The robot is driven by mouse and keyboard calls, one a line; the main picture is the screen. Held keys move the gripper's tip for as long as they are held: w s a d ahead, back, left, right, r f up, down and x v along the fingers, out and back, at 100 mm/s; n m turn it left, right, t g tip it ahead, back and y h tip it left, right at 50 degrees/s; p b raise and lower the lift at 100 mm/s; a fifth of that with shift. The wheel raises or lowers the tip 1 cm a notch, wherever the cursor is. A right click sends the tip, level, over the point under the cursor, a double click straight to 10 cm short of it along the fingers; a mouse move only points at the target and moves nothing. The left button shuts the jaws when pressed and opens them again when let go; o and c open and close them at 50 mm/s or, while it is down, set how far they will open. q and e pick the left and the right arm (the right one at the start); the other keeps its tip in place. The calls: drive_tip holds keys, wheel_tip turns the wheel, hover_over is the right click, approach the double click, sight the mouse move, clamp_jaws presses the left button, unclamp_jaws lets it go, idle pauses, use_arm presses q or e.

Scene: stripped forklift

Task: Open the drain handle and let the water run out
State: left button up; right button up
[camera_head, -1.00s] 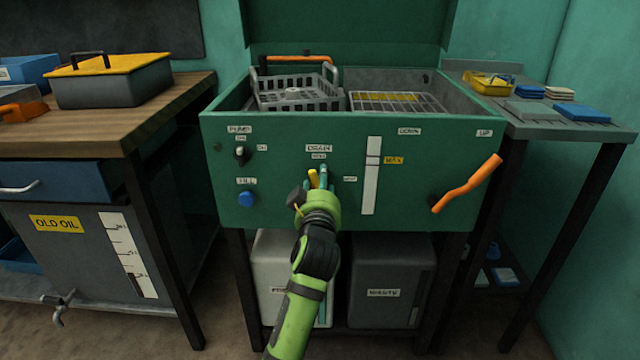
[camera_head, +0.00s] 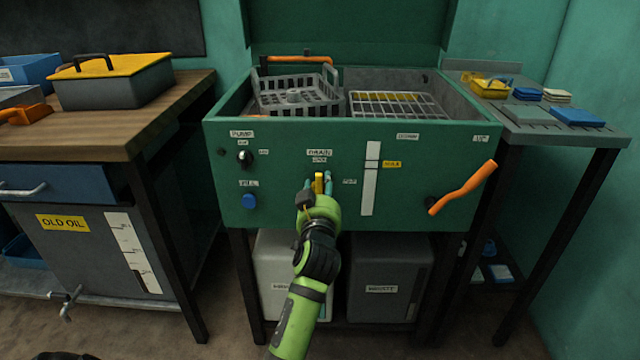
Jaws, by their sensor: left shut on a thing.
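The green wash tank (camera_head: 290,215) has a DRAIN label (camera_head: 319,153) on its front panel. Just below the label is the small yellow drain handle (camera_head: 319,183), pointing roughly upright. My left gripper (camera_head: 320,184) is shut on it, with teal fingertips either side; the wrist hides the handle's lower part. A white level strip (camera_head: 369,190) with a yellow tag beside it is right of the handle. I cannot make out any water surface in the tank. My right gripper is not in view.
An orange lever (camera_head: 463,188) sticks out at the panel's right. A black pump knob (camera_head: 246,157) and blue button (camera_head: 249,201) are at its left. A grey basket (camera_head: 298,92) and wire rack (camera_head: 396,105) sit in the tank. A white container (camera_head: 272,258) and dark WASTE container (camera_head: 383,280) stand below.

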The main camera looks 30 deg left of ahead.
use_arm(q)
drive_tip(key=shift+d+r, duration=0.1)
drive_tip(key=shift+r, duration=0.05)
drive_tip(key=o, duration=0.8)
drive_tip(key=shift+w, duration=0.1)
drive_tip(key=v, duration=0.7)
drive_tip(key=shift+s+d, duration=0.1)
drive_tip(key=shift+s, duration=0.15)
